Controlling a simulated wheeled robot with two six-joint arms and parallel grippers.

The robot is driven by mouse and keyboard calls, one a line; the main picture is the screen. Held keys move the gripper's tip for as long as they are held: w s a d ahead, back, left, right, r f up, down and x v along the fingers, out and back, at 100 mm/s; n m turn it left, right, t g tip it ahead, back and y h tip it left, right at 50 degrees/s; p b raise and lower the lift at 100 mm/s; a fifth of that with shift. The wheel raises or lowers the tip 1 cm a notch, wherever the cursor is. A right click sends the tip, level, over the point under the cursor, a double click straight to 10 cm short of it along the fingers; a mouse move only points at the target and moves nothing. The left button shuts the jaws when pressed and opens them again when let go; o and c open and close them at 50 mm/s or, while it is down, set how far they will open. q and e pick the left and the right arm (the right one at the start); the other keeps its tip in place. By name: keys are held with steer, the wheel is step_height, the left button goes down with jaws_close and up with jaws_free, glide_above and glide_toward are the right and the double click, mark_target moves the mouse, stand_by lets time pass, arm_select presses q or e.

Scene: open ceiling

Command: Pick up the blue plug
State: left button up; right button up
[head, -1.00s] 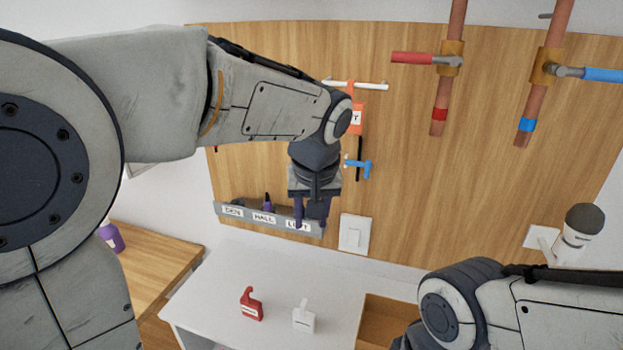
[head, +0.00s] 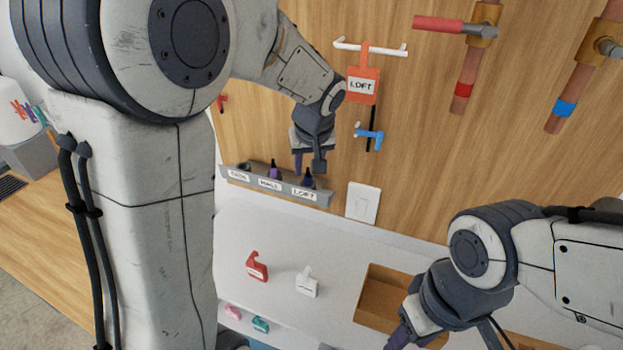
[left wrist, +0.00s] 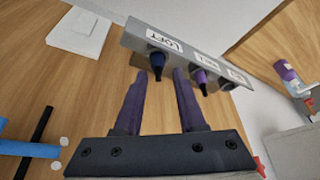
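The dark blue plug (head: 308,181) stands in the LOFT place of a grey labelled rack (head: 240,176) on the wooden wall panel. It also shows in the left wrist view (left wrist: 157,64). My left gripper (head: 310,166) is just above the rack's LOFT end in the head view. In the left wrist view its purple fingers (left wrist: 160,78) are apart and nothing is between them. The plug lies just past the fingertips, in line with the gap. My right gripper (head: 400,338) is low at the bottom edge, partly cut off, and its opening is unclear.
A purple plug (head: 274,171) stands in the HALL place. A white switch plate (head: 362,202) is right of the rack. Above hang an orange LOFT tag (head: 362,86) and a blue handle (head: 369,135).

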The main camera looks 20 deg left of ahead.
mark_target(309, 175)
arm_select(q)
steer(key=shift+p+x, duration=0.5)
steer(key=shift+x, duration=1.45)
steer(key=shift+w+d, duration=0.1)
jaws_close()
step_height(309, 175, up, 9)
steer(key=shift+f+b, duration=0.1)
steer(key=shift+b, duration=0.85)
steer(key=shift+r, duration=0.65)
